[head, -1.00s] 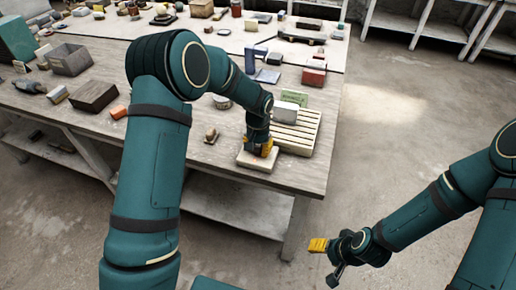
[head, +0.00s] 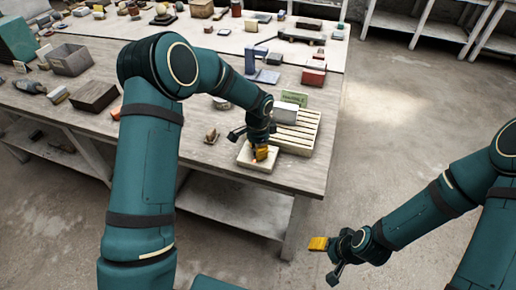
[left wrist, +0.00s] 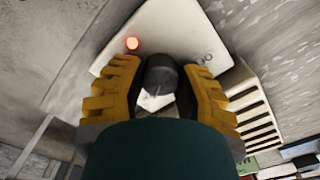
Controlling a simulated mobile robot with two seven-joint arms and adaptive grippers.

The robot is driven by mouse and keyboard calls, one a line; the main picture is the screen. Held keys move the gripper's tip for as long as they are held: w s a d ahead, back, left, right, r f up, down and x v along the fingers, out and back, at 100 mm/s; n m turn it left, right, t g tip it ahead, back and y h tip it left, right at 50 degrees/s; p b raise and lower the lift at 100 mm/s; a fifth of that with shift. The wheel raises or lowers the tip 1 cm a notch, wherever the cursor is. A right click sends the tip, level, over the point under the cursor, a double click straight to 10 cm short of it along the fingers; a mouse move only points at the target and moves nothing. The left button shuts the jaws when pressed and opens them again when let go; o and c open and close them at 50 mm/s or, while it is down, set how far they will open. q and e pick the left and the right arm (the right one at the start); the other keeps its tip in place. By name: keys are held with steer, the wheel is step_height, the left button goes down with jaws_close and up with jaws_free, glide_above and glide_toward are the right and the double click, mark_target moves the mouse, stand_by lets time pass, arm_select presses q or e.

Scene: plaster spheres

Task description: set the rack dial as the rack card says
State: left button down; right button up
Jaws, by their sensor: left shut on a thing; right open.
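A pale, flat dial box (head: 246,160) lies at the near right corner of the table. It also shows in the left wrist view (left wrist: 184,22), with a lit red lamp (left wrist: 132,43) and small ring-shaped marks. My left gripper (head: 261,152) points down over it. In the left wrist view its yellow fingers (left wrist: 160,88) are shut on a dark grey round knob (left wrist: 161,72), the dial. The knob's pointer setting cannot be told. A green card (head: 294,98) with dark lettering, too small to read surely, stands behind the slatted rack (head: 300,133). My right gripper (head: 329,258) is open and empty, off the table.
A light grey block (head: 285,112) sits on the rack. A small brownish object (head: 211,135) stands left of the dial box. A dark box (head: 94,96) and a grey bin (head: 69,60) stand further left. Bare floor lies right of the table.

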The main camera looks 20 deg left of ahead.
arm_select(q)
steer(key=shift+f, duration=0.1)
stand_by(0.3)
steer(key=shift+s, duration=0.1)
steer(key=c, duration=0.9)
jaws_free()
steer(key=shift+o, duration=0.2)
steer(key=shift+r, duration=0.2)
steer(key=shift+r, duration=0.3)
step_height(320, 180, up, 11)
